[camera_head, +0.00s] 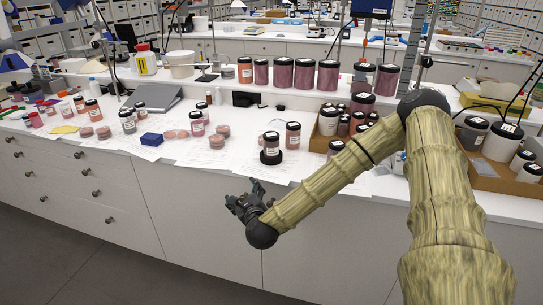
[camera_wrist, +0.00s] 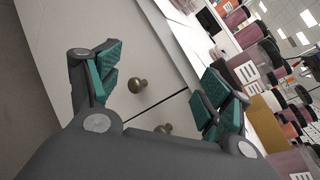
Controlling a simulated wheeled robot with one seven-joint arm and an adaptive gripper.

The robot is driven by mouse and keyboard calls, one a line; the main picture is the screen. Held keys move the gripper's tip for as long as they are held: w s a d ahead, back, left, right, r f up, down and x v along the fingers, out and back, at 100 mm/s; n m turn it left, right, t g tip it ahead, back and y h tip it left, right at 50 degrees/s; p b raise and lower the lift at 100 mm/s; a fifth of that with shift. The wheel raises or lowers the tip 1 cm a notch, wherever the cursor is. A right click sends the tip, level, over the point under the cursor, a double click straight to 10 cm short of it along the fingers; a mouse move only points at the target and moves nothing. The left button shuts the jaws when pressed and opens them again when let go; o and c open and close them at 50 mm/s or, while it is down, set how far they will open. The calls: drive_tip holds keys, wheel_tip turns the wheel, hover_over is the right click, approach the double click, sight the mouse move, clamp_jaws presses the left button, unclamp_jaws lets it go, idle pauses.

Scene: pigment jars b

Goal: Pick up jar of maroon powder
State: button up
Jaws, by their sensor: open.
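Several lidded jars hold maroon or pinkish powder, and I cannot tell which one is meant. One maroon jar (camera_head: 292,136) stands near the front of the bench, beside a jar on a black base (camera_head: 271,147). Another maroon jar (camera_head: 197,124) stands further left. Larger maroon jars (camera_head: 304,75) stand in a row on the raised shelf behind. My gripper (camera_head: 240,200) is in front of the bench, below its top edge, apart from every jar. In the wrist view its green-padded fingers (camera_wrist: 160,92) are spread and empty, facing drawer fronts with knobs.
A cardboard box of jars (camera_head: 318,146) stands right of the front jars, behind my forearm. Another box (camera_head: 485,180) is at far right.

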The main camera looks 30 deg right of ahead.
sight(271, 148)
drive_tip(key=d+r+m+h, duration=0.1)
drive_tip(key=d+r+m, duration=0.1)
drive_tip(key=d+m, duration=0.1)
drive_tip(key=w+d+r+m+h, duration=0.1)
drive_tip(key=d+r+m+h, duration=0.1)
drive_tip(key=d, duration=0.3)
drive_tip(key=d+r+m+h+b, duration=0.1)
drive_tip(key=d+r+m+h, duration=0.1)
drive_tip(key=d+r+m, duration=0.2)
drive_tip(key=shift+w+d+r, duration=0.15)
drive_tip(key=shift+w, duration=0.1)
drive_tip(key=p+x, duration=0.1)
drive_tip(key=x, duration=0.3)
drive_tip(key=shift+w+d+r, duration=0.1)
drive_tip(key=shift+r, duration=0.05)
drive_tip(key=shift+w+d, duration=0.25)
drive_tip(key=shift+w, duration=0.2)
drive_tip(key=shift+w+d+p, duration=0.3)
drive_tip(key=shift+w+p, duration=0.2)
drive_tip(key=shift+p+x, duration=0.75)
drive_tip(key=shift+x, duration=1.3)
drive_tip(key=shift+d, duration=0.1)
drive_tip(key=c, duration=1.2)
